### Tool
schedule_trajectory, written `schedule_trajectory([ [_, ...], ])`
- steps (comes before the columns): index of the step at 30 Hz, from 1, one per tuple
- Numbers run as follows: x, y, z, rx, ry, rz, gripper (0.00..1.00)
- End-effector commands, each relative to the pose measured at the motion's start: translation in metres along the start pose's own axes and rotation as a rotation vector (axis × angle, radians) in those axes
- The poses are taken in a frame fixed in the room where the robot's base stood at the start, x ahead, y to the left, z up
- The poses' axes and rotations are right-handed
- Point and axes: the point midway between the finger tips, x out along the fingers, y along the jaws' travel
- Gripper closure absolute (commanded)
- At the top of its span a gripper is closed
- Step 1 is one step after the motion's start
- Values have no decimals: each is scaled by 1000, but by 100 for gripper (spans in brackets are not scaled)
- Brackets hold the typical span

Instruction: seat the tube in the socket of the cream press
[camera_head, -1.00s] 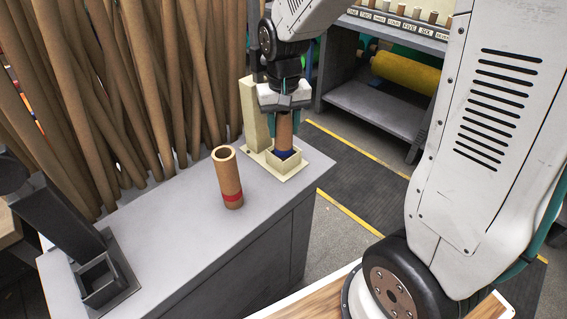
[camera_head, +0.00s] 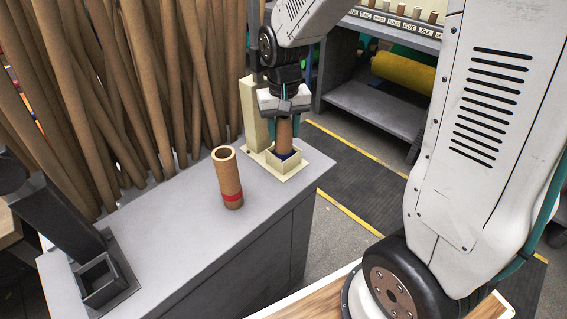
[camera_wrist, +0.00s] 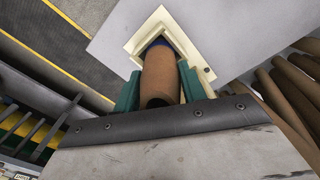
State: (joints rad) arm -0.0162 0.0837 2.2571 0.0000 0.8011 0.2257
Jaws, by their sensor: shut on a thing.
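A brown cardboard tube with a blue band (camera_head: 285,135) stands about upright, its lower end inside the square socket of the cream press (camera_head: 287,170). The socket walls hide its bottom, so I cannot tell how deep it sits. My gripper (camera_head: 284,118) is shut on the upper part of this tube. In the wrist view the tube (camera_wrist: 160,80) lies between the green fingers of my gripper (camera_wrist: 158,92), and the cream socket rim (camera_wrist: 203,72) surrounds its far end. A second tube with a red band (camera_head: 229,180) stands on the grey bench, apart from the press.
A dark grey press (camera_head: 100,280) with an empty square socket stands at the bench's near left end. The grey bench top (camera_head: 180,225) is clear between it and the red-banded tube. Long brown rolls (camera_head: 140,80) lean behind the bench.

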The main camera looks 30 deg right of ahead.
Motion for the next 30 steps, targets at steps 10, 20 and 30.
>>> schedule_trajectory([
  [10,1,0,0,0,0,0,34],
  [20,1,0,0,0,0,0,34],
  [30,-32,0,-1,0,6,-1,34],
])
